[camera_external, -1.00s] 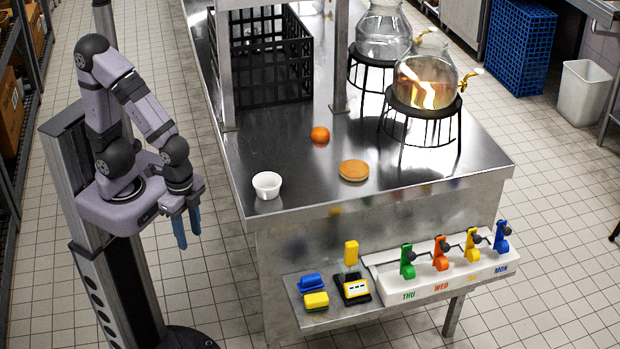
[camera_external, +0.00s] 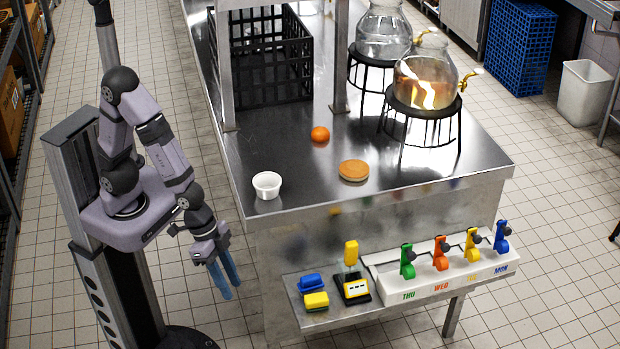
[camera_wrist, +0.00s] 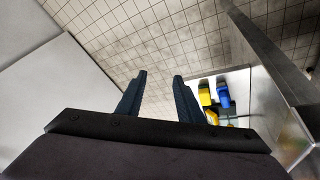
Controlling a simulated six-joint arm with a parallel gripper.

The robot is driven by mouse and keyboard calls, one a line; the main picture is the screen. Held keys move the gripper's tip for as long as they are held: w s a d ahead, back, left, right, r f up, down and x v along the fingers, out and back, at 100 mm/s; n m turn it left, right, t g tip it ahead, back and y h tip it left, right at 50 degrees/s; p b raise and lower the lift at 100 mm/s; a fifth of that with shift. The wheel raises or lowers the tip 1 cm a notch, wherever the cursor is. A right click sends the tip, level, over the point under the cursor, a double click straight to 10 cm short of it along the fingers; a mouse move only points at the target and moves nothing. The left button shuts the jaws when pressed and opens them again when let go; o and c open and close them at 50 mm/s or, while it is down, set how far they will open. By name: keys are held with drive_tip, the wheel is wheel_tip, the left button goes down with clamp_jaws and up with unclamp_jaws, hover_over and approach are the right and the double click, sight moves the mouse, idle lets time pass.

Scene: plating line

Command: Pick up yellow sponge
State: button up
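The yellow sponge (camera_external: 316,300) lies at the left end of the low metal shelf (camera_external: 318,318), just in front of a blue sponge (camera_external: 311,283). In the wrist view the yellow sponge (camera_wrist: 205,95) and the blue sponge (camera_wrist: 223,95) sit side by side, right of my fingers. My gripper (camera_external: 229,290) is left of the shelf, apart from the sponges, with its blue fingers pointing down. In the wrist view my gripper (camera_wrist: 160,75) is open, with a wide empty gap showing only floor tiles.
A black and yellow device (camera_external: 354,289) with an upright yellow block (camera_external: 351,252) stands right of the sponges. A white rack (camera_external: 385,288) holds several coloured clips. The steel counter (camera_external: 300,195) rises behind the shelf, with a white bowl (camera_external: 267,185) near its edge.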

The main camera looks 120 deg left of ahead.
drive_tip(key=w+a+f+n+t+y+b, duration=0.3)
drive_tip(key=w+a+f+b, duration=0.15)
drive_tip(key=w+f, duration=0.4)
drive_tip(key=n+t+y+b, duration=0.3)
drive_tip(key=y+b, duration=0.3)
approach(315, 298)
drive_tip(key=w, duration=0.1)
drive_tip(key=w+f, duration=0.1)
drive_tip(key=w, duration=0.1)
drive_tip(key=shift+a+f, duration=0.2)
drive_tip(key=shift+y, duration=0.4)
drive_tip(key=shift+s+a+x, duration=0.15)
drive_tip(key=shift+x, duration=1.1)
drive_tip(key=shift+s+a+x, duration=0.2)
drive_tip(key=shift+x, duration=1.1)
drive_tip(key=shift+s+a+x, duration=0.15)
drive_tip(key=shift+x, duration=1.1)
drive_tip(key=c, duration=0.7)
